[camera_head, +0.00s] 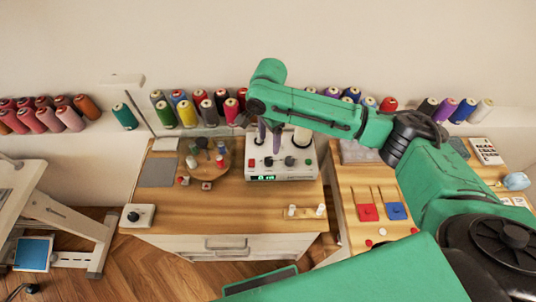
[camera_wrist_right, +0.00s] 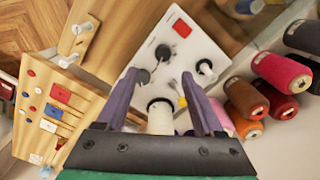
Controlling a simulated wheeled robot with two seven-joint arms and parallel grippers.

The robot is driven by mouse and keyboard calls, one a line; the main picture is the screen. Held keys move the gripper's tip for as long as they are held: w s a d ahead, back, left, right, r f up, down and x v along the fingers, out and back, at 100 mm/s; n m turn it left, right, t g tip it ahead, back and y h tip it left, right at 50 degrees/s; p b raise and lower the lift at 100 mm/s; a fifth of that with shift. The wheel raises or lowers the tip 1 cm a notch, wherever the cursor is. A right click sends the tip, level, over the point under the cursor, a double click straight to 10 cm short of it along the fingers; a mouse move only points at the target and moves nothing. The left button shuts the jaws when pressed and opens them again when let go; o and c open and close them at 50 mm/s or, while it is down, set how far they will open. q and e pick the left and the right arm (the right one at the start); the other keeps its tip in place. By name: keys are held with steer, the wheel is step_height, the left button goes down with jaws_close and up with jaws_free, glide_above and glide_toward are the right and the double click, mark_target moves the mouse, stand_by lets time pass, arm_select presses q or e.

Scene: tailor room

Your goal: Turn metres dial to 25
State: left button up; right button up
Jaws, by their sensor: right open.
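The white machine box (camera_head: 283,171) stands on the middle wooden cabinet, with a small green-lit display (camera_head: 263,178) and dark knobs on its face. One dark knob (camera_head: 289,161) shows right of the fingers; I cannot tell which knob is the metres dial. In the right wrist view the white panel (camera_wrist_right: 190,45) carries a red button and dark knobs, one (camera_wrist_right: 162,52) beyond the fingertips and one (camera_wrist_right: 205,67) to the right. My right gripper (camera_head: 269,140) is open above the box, its purple fingers (camera_wrist_right: 160,77) apart with no knob clearly between them. My left gripper is not in view.
A white spool (camera_head: 301,136) stands at the box's back right. Thread cones (camera_head: 188,113) line the wall behind. A round wooden stand (camera_head: 206,163) with small spools is left of the box. My right arm covers part of the right-hand table. The cabinet front is mostly clear.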

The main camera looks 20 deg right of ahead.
glide_above(268, 160)
step_height(268, 160, down, 5)
steer(key=shift+s+d+r+p, duration=0.1)
steer(key=shift+s+p, duration=0.05)
steer(key=shift+p, duration=0.2)
steer(key=f, duration=0.5)
steer(key=shift+w+f, duration=0.15)
steer(key=shift+w, duration=0.15)
steer(key=shift+f, duration=0.25)
steer(key=shift+s, duration=0.15)
steer(key=shift+c, duration=0.9)
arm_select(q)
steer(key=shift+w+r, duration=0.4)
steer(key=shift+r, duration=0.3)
arm_select(e)
jaws_close()
